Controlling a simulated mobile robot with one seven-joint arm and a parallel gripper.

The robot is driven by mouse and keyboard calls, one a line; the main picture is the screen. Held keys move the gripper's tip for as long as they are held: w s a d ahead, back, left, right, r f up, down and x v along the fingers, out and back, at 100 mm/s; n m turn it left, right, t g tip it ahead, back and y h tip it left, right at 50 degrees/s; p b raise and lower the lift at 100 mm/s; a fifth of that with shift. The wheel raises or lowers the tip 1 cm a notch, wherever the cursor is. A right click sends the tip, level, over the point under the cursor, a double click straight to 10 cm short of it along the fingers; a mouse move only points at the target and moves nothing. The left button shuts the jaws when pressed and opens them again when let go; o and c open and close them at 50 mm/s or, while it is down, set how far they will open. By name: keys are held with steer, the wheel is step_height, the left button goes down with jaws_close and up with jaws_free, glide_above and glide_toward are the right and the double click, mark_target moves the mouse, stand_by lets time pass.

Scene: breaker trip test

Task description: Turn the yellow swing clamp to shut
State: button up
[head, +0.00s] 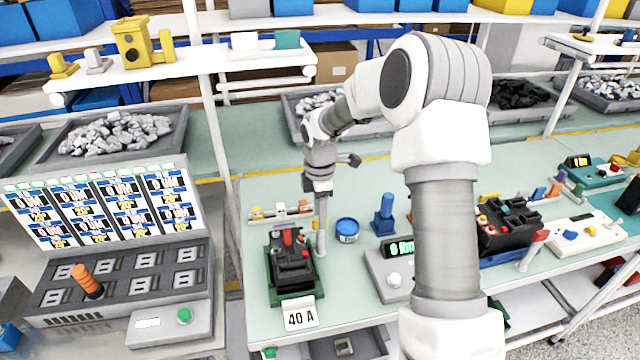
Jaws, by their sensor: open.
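My gripper (319,190) is open and points down, small in the middle of the head view, above the right side of the 40 A station. Its fingertips are too small to make out clearly. A black breaker with red parts (292,262) sits in the green holder (272,293) of that station. An upright pale post (322,232) stands at the holder's right, right below my gripper; I cannot tell whether they touch. A yellow swing clamp is not clearly identifiable here. A small yellow piece (258,212) lies on a strip behind the holder.
A blue-lidded can (347,231), a blue stand (385,212) and a grey meter box (378,268) stand right of the station. My arm hides part of the bench. A second black unit (508,228) is farther right. A slot panel (128,280) stands at left.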

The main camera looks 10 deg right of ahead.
step_height(320, 180, up, 16)
stand_by(0.3)
steer(key=s+r+m+t+h, duration=0.1)
steer(key=s+r+m, duration=0.35)
steer(key=s, duration=0.35)
steer(key=s+r+m+t, duration=0.2)
steer(key=s+r+m, duration=0.25)
steer(key=s, duration=0.25)
steer(key=s+f+m+t+y, duration=0.1)
steer(key=s+f+m+t, duration=0.1)
steer(key=s+m, duration=0.7)
steer(key=s, duration=0.5)
steer(key=shift+s+f+t, duration=0.25)
steer(key=shift+f+t, duration=0.05)
